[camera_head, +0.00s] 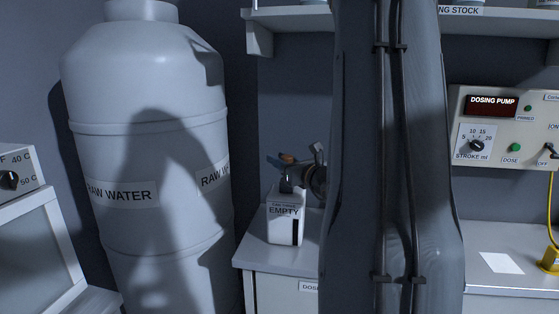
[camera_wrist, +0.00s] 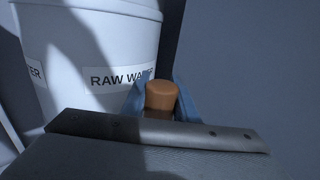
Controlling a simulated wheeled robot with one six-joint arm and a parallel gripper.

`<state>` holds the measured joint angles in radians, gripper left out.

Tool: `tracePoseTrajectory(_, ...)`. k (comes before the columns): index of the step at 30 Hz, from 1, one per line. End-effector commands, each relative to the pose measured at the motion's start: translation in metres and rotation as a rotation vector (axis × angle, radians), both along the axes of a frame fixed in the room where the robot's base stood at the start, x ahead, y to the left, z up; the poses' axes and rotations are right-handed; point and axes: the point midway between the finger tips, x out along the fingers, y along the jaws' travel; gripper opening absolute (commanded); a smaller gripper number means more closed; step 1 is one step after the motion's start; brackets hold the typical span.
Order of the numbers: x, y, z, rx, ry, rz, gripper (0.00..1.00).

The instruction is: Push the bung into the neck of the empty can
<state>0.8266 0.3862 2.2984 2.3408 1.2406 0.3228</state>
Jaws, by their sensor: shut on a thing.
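The white can marked EMPTY (camera_head: 285,222) stands upright on a grey cabinet top. Its dark neck (camera_head: 287,185) is partly in shadow. The orange-brown bung (camera_head: 287,157) is at the neck's upper side; whether it touches or enters the neck I cannot tell. My gripper (camera_head: 289,162) is shut on the bung above the can. In the wrist view the bung (camera_wrist: 161,96) sits upright between the blue fingers, its top showing above my gripper's grey edge. The can is hidden in the wrist view.
A large RAW WATER tank (camera_head: 150,140) stands left of the cabinet (camera_head: 262,251). A dosing pump panel (camera_head: 505,130) and a white card (camera_head: 501,263) are at right. A shelf (camera_head: 290,20) hangs above. My arm hides the middle of the bench.

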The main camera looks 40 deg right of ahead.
Motion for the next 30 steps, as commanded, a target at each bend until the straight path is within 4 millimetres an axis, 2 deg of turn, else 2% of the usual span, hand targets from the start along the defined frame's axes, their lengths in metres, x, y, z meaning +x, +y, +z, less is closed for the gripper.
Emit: tracePoseTrajectory(30, 0.000, 0.000, -0.019, 0.000, 0.000, 0.000, 0.04)
